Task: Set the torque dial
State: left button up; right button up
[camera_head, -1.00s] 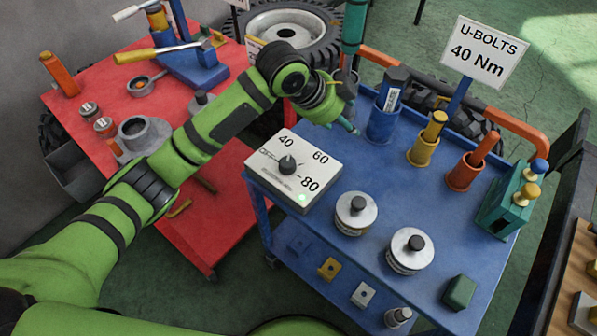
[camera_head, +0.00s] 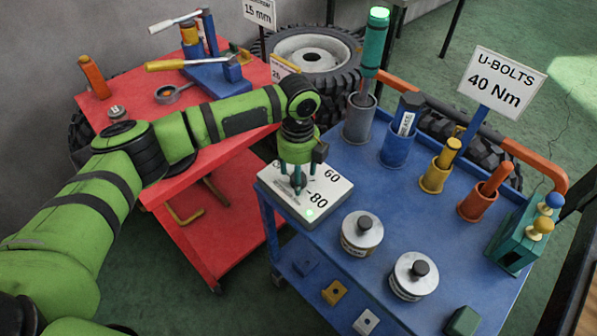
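The torque dial (camera_head: 318,205) is a white box with a dark knob and printed marks, at the left corner of the blue cart. The 60 and 80 marks show, and a green light glows near its front corner. My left gripper (camera_head: 298,188) points down over the dial, with its fingertips at the knob. The gripper hides the knob and the 40 mark. I cannot tell whether the fingers are closed on the knob. A sign (camera_head: 501,80) on the cart reads "U-BOLTS 40 Nm". My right gripper is not in view.
On the blue cart (camera_head: 385,196) stand two round silver-topped tins (camera_head: 362,231), several coloured holders with tools, and a green block (camera_head: 462,321). A teal tool with a green lit top (camera_head: 376,45) stands in a grey holder (camera_head: 359,120). A red bench (camera_head: 205,200) stands left.

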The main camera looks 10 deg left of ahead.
pick_arm(q)
jog(key=shift+f, duration=0.25)
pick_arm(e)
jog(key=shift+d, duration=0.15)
pick_arm(q)
jog(key=c, duration=1.2)
jog(key=shift+o, duration=0.3)
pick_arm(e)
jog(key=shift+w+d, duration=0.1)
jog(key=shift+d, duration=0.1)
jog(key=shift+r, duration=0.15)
pick_arm(q)
jog(key=shift+r+n+p, duration=0.15)
jog(key=shift+n+p, duration=0.15)
jog(key=shift+p, duration=0.25)
jog(key=n+p, duration=0.5)
jog(key=p, duration=0.1)
jog(key=shift+s+d+r+n, duration=0.1)
jog(key=shift+n, duration=0.2)
jog(key=n+p, duration=0.3)
jog(key=shift+f+n+p, duration=0.25)
jog(key=shift+n+p, duration=0.65)
jog(key=shift+n, duration=0.4)
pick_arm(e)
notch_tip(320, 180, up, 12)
pick_arm(q)
jog(key=shift+n, duration=0.3)
